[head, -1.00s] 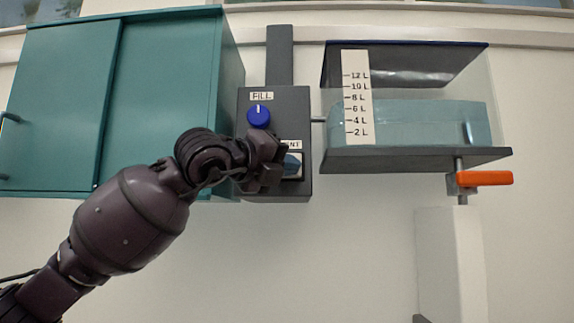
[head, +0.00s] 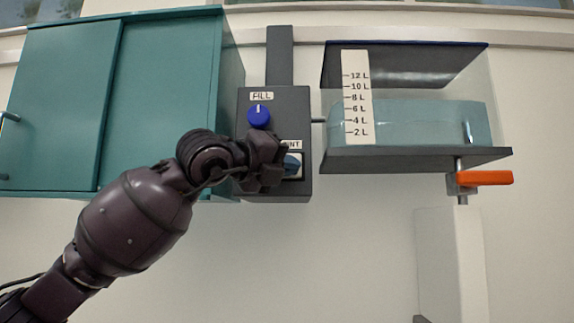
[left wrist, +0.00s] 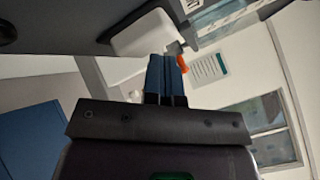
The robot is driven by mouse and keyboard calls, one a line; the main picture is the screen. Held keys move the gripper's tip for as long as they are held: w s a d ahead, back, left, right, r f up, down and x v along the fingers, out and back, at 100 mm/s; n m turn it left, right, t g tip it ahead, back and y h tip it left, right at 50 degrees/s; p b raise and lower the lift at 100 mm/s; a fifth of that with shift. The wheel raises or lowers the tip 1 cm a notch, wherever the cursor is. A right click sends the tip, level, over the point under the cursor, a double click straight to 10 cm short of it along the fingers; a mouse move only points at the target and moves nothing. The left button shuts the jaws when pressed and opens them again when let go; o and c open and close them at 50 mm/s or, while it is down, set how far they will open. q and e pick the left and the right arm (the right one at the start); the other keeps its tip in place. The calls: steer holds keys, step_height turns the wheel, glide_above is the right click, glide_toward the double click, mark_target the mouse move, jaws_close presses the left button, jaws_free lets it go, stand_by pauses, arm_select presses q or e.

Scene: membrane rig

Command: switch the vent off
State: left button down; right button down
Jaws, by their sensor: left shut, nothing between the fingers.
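The dark control box (head: 245,194) hangs on the wall, with a blue FILL knob (head: 258,116) above a blue-grey switch (head: 293,164) on a light plate. The label over the switch is partly covered and reads "NT" at its end. My left gripper (head: 272,163) is in front of the box, just left of the switch, and covers part of it. Its fingers are shut and empty, as the left wrist view shows (left wrist: 167,75). I cannot tell whether a fingertip touches the switch, or its exact setting. My right gripper is not in view.
A clear tank (head: 492,125) with bluish water and a litre scale (head: 357,65) stands right of the box. An orange valve handle (head: 485,178) is below it, over a white pillar (head: 450,250). A teal cabinet (head: 160,100) is close on the left.

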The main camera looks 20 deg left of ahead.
arm_select(q)
steer(key=shift+s+f, duration=0.1)
steer(key=shift+s, duration=0.15)
steer(key=shift+s+d, duration=0.1)
steer(key=shift+s, duration=0.05)
steer(key=shift+s+d, duration=0.25)
steer(key=shift+s, duration=0.7)
steer(key=shift+s+d, duration=0.3)
steer(key=shift+s, duration=0.6)
steer(key=shift+s+d, duration=0.25)
steer(key=shift+s, duration=0.7)
